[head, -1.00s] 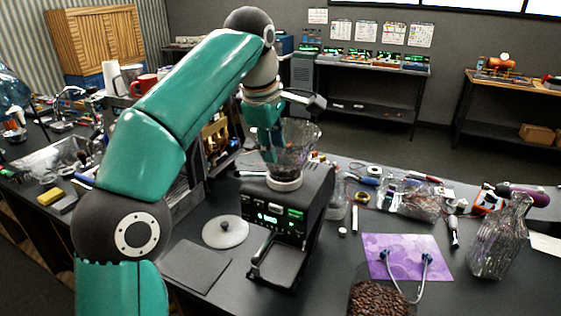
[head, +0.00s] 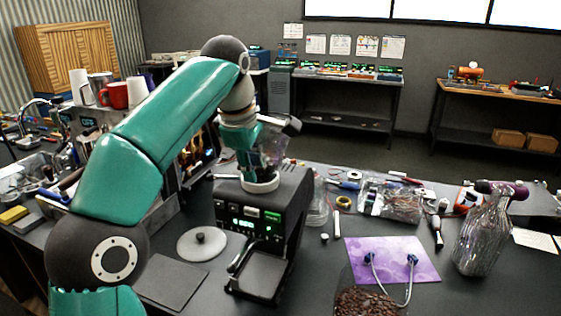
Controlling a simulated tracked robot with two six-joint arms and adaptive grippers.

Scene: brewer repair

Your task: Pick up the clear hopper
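The clear hopper (head: 274,148) shows only in part above the white ring (head: 260,183) on top of the black brewer (head: 262,215). My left gripper (head: 252,160) points down over the ring, overlapping the hopper and hiding much of it. I cannot tell whether its fingers are closed on the hopper, or whether the hopper still rests in the ring. My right gripper is out of view.
A round grey lid (head: 201,244) and a dark flat pad (head: 172,286) lie left of the brewer.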

